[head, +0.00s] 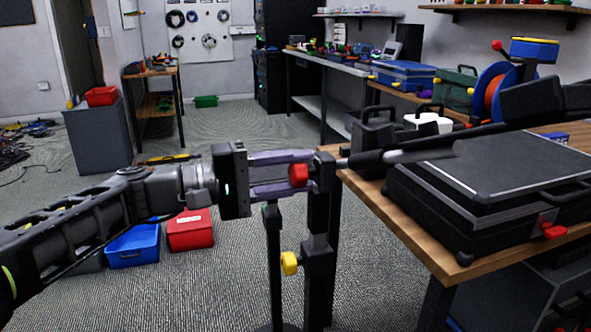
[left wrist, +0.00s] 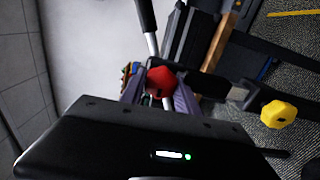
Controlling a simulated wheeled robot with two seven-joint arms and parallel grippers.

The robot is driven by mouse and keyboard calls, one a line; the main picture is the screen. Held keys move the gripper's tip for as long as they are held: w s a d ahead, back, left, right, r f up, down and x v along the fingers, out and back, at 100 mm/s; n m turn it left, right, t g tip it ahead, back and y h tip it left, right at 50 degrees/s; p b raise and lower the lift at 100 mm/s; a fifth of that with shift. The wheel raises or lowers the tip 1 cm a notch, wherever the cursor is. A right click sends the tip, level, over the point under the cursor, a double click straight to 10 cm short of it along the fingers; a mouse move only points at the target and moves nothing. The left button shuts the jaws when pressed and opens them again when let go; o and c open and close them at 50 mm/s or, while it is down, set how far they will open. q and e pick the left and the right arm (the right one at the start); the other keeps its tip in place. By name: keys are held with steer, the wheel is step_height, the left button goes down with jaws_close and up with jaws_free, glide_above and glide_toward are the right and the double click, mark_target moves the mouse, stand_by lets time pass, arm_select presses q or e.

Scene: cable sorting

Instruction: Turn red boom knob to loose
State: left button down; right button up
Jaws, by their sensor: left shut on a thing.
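The red boom knob (head: 298,175) sits at the top of a black stand (head: 318,215), where a boom arm (head: 400,156) crosses and runs right over the table. My left gripper (head: 296,176) comes in from the left and is shut on the red knob, its two fingers on either side of it. In the left wrist view the red knob (left wrist: 160,80) shows between the fingertips. A yellow knob (head: 289,263) is lower on the stand and also shows in the left wrist view (left wrist: 279,114). My right gripper is not in view.
A wooden table (head: 440,262) stands at the right with a black case (head: 500,185) on it. A blue bin (head: 133,246) and a red bin (head: 190,230) lie on the floor behind my left arm. The carpet around the stand is mostly clear.

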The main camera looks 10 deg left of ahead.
arm_select(q)
steer(key=c, duration=0.9)
jaws_free()
steer(key=shift+c, duration=0.2)
steer(key=shift+f, duration=0.1)
steer(key=shift+f, duration=0.1)
